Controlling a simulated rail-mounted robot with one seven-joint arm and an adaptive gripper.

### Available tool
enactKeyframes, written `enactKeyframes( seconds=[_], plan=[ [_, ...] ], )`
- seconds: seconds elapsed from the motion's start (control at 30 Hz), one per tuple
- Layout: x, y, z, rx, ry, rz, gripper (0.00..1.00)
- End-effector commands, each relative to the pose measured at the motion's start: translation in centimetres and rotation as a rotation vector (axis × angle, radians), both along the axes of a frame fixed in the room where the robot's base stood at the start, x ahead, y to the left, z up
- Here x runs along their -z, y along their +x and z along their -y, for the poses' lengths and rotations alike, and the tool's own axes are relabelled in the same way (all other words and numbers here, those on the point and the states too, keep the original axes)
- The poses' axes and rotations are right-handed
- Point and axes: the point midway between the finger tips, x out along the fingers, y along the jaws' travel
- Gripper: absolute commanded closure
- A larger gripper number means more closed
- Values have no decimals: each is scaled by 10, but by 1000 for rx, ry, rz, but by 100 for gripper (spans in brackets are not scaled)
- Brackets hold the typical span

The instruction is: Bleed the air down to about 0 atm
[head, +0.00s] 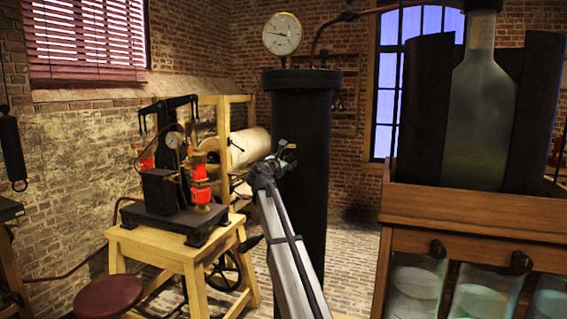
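A round white pressure gauge (282,34) stands on top of a tall black cylinder (302,110). Its dark needle points to the left, slightly up; the scale numbers are too small to read. A copper pipe (322,36) rises from the cylinder's lid and runs right to a large glass jar (480,110). My gripper (286,157) is at the far end of my grey arm, in front of the cylinder's left side at mid-height. It is small and dark, and its fingers cannot be made out. I cannot tell whether it touches anything. No bleed valve can be clearly identified.
A wooden stand (185,250) on the left carries a black pump-like machine (170,190) with red parts and a small gauge. A dark red stool (107,298) is in front. A wooden cabinet (470,222) with glass jars fills the right side. Brick floor shows between.

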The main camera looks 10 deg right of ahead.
Motion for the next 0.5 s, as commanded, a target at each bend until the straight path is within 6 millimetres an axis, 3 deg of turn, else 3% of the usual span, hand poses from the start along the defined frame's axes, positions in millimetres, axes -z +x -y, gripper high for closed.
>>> enactKeyframes(
  seconds=[0.03,0.13,0.17,0.5],
  plan=[
    [0,0,0,0,0,0,55],
    [0,0,0,0,0,0,90],
    [0,0,0,0,0,0,95],
    [-4,0,0,0,-44,-27,95]
  ],
)
